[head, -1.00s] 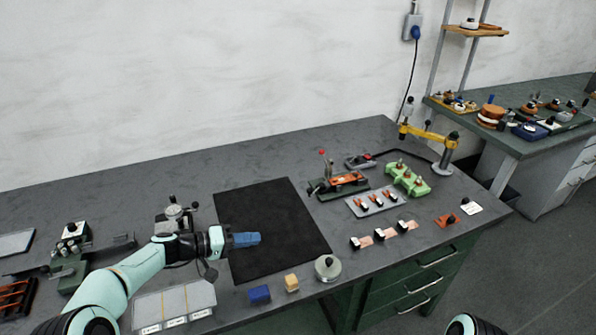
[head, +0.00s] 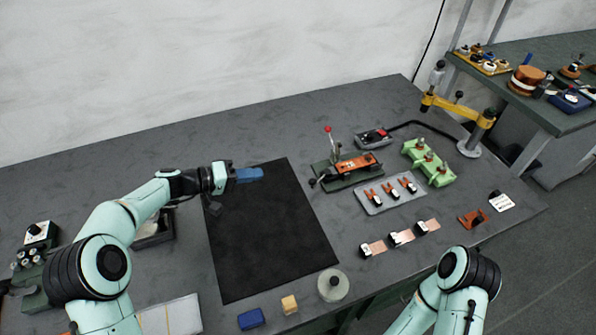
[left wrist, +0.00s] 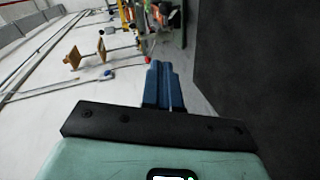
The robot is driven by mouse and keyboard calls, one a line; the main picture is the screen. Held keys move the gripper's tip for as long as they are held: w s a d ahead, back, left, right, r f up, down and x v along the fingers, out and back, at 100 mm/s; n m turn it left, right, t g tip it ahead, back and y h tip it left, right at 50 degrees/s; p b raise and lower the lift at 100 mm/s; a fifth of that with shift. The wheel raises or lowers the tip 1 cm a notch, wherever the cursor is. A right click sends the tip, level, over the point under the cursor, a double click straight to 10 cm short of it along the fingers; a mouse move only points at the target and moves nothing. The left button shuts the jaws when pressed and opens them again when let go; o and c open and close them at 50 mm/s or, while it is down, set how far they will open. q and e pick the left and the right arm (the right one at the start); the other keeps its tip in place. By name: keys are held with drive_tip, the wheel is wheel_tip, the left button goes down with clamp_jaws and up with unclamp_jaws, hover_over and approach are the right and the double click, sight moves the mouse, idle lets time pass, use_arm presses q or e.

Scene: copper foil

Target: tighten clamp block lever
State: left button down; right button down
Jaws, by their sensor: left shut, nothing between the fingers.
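A dark green clamp fixture (head: 325,178) with an orange block (head: 357,163) stands on the bench right of the black mat in the head view. An upright lever with a red ball (head: 327,129) rises from it, and a shorter black-knobbed handle (head: 312,183) sticks out at its left. My left gripper (head: 261,174) has blue fingers, shut and empty, over the far part of the mat. It points right toward the fixture, clearly apart from it. The fingers also show in the left wrist view (left wrist: 165,85). My right arm shows at lower right, its gripper out of view.
The black mat (head: 270,250) is bare. Right of it are a grey tray (head: 372,206) with several small clips, a green block (head: 430,165) and a yellow arm stand (head: 455,108).

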use_arm(q)
drive_tip(key=shift+s, duration=0.2)
use_arm(e)
drive_tip(key=shift+s, duration=0.2)
